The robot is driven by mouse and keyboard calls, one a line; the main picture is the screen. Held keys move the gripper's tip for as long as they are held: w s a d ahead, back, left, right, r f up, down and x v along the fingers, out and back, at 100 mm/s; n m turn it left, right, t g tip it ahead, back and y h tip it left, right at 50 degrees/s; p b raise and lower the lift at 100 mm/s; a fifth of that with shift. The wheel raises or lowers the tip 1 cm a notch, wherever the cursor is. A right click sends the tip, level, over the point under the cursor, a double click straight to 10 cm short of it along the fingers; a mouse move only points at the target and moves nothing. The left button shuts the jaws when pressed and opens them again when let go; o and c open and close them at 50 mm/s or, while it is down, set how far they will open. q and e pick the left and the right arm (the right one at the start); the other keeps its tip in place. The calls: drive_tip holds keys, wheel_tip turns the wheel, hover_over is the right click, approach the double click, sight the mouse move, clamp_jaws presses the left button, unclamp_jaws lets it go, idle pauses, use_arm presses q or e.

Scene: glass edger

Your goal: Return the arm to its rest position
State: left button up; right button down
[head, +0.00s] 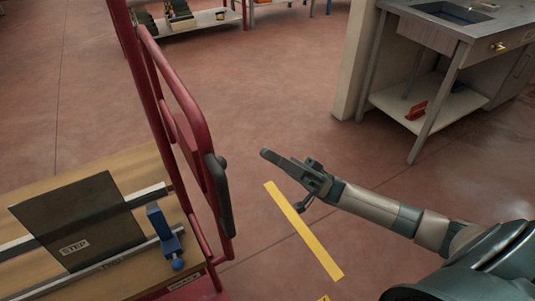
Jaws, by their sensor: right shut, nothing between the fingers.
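My right arm (395,212) reaches in from the lower right over open floor. My right gripper (278,160) is shut and empty, with its fingers pointing left toward the red frame of the machine or cart. A gap of floor shows between the fingertips and that frame in the picture. My left gripper is not in view.
At left, a red frame with a dark handle (219,190) rises beside a wooden surface (140,165). A dark plate (80,220) and a blue clamp (163,232) sit there. A sink bench (455,25) stands upper right. Yellow tape (305,233) marks the clear floor.

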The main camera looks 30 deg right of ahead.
idle(0.5)
